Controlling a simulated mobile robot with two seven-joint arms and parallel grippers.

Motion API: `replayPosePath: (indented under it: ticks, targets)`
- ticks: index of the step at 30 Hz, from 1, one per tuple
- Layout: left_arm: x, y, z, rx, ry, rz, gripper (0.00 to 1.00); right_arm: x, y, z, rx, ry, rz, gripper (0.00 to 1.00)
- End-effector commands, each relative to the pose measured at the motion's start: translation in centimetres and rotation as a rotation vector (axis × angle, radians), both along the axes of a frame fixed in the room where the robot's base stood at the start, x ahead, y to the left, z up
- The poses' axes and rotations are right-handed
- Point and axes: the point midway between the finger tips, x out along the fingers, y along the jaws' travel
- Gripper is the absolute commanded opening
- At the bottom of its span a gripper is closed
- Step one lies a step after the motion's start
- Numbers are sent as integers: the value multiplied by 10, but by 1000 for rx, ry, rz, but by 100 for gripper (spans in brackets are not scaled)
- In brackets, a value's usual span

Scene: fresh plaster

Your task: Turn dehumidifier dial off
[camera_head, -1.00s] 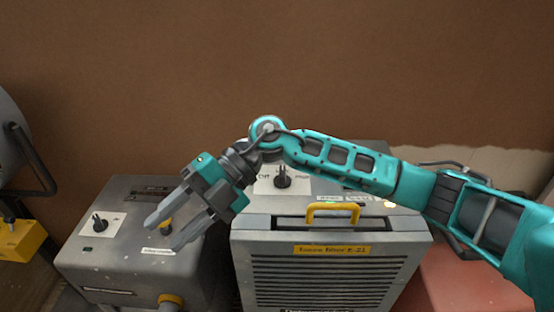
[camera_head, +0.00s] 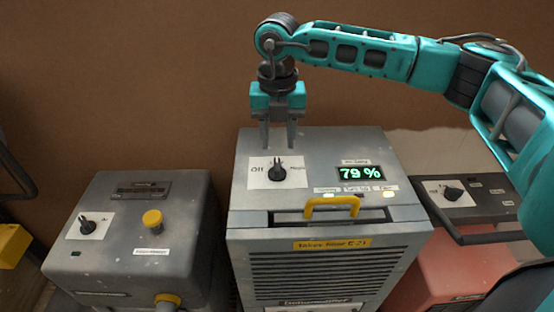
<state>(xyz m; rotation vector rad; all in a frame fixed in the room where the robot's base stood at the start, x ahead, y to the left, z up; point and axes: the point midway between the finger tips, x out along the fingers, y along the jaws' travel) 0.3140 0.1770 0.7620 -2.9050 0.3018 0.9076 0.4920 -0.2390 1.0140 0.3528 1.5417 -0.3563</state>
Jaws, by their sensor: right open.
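The dehumidifier (camera_head: 325,240) is the grey box in the middle, with a yellow handle and a green display (camera_head: 360,173) reading 79 %. Its black dial (camera_head: 277,171) sits on a white plate marked "Off" on the left, with a second, blurred word on the right. The dial's pointer appears to stand roughly upright, between the two labels. My right gripper (camera_head: 278,143) points down just above and behind the dial, with its two fingers apart and nothing between them. I cannot tell whether a fingertip touches the dial. My left gripper is not in view.
A grey box at left carries its own black dial (camera_head: 90,226) and a yellow knob (camera_head: 152,218). A red machine (camera_head: 450,265) at right has another black dial (camera_head: 453,191). A brown wall stands close behind. My right arm spans the upper right.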

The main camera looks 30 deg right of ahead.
Motion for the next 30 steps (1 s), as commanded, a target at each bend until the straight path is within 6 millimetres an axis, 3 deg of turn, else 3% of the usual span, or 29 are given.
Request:
replayPosePath:
  ticks: [6,12,23,30]
  targets:
    - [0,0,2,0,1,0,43,-1,0,-43,0,2,1,42]
    - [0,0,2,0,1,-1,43,0,1,-65,2,0,1,42]
    - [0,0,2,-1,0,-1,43,0,1,-70,2,-1,2,42]
    - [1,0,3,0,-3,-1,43,0,1,-70,2,-1,2,19]
